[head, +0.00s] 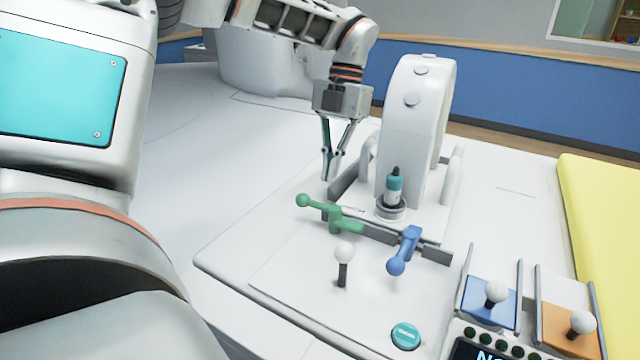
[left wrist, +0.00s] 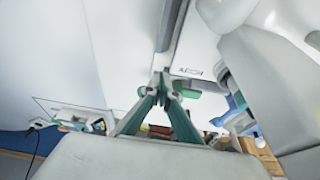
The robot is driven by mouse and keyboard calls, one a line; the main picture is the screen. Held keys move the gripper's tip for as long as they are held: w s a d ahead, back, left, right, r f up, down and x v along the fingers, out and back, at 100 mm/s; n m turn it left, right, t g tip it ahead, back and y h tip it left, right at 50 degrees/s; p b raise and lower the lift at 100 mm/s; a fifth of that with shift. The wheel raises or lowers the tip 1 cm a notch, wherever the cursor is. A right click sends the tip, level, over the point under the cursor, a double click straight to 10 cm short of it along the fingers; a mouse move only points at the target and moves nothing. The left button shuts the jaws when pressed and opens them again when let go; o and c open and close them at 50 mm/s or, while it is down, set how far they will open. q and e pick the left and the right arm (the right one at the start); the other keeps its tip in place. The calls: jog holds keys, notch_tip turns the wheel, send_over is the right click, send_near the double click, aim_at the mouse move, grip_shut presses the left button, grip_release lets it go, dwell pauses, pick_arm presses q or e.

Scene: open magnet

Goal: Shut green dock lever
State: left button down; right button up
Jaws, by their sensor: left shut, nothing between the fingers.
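The green dock lever (head: 340,217) is on the near edge of the magnet's base, its ball end pointing left. My left gripper (head: 331,179) points down just behind and above the ball end, fingertips together, with nothing held. No contact with the lever can be made out. In the left wrist view the closed fingertips (left wrist: 163,80) are in the middle, and a small green piece beside them cannot be surely told as the lever. My right gripper is not in view.
The white ring magnet (head: 415,110) stands right of my gripper, with a teal-capped vial (head: 394,186) before it. A blue lever (head: 405,249) and a white-knobbed stick (head: 343,262) are nearby. The table left of the green lever is clear.

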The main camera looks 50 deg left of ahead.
pick_arm(q)
jog(key=s, duration=0.2)
jog(key=s+d+f, duration=0.1)
jog(key=shift+s+d+p, duration=0.1)
jog(key=shift+s+p, duration=0.2)
jog(key=shift+p, duration=0.1)
jog(key=shift+s+f, duration=0.15)
jog(key=shift+f, duration=0.05)
